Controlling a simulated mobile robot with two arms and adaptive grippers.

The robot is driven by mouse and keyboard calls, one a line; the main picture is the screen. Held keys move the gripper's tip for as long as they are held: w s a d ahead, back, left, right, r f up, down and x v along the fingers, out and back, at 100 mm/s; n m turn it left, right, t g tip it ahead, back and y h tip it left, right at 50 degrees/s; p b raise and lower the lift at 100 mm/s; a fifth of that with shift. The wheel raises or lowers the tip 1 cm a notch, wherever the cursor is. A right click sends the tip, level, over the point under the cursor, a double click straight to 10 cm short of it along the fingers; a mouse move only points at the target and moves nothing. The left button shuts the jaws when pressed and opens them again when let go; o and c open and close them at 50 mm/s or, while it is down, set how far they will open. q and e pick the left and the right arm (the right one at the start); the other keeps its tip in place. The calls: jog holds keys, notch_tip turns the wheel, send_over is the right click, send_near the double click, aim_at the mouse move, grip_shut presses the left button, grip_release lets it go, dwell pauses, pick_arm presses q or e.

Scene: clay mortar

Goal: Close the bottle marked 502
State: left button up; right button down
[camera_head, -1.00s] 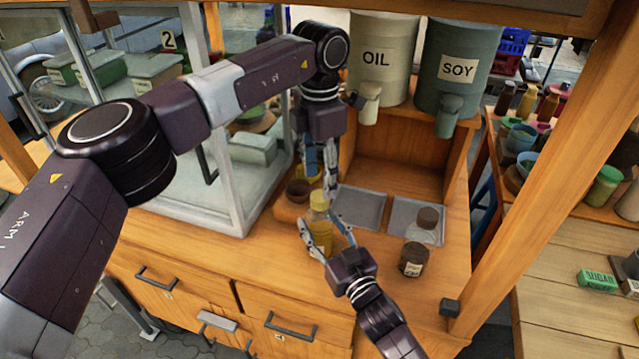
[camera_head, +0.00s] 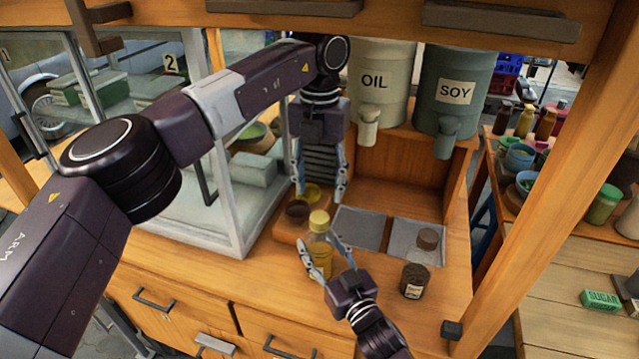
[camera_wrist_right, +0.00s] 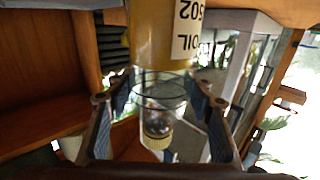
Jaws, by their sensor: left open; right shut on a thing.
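The bottle (camera_head: 320,255) has amber contents, clear glass above them and a yellow cap (camera_head: 319,218) on its top. My right gripper (camera_head: 325,257) is shut around the bottle and holds it upright at the counter. How tightly the cap sits cannot be told. My left gripper (camera_head: 320,190) is open and empty above the cap, its fingers spread apart and pointing down.
A brown bowl (camera_head: 297,208) and a partly hidden yellow item (camera_head: 313,193) are behind the bottle. Two grey trays (camera_head: 357,229) lie at the back. A dark labelled jar (camera_head: 415,281) stands to the right.

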aim_at(319, 217)
dwell(0.3)
pick_arm(q)
jog(key=shift+f, duration=4)
jog(key=c, duration=1.2)
jog(key=o, duration=1.4)
jog(key=shift+c, duration=0.2)
notch_tip(319, 217, up, 8)
jog(key=shift+f, duration=0.2)
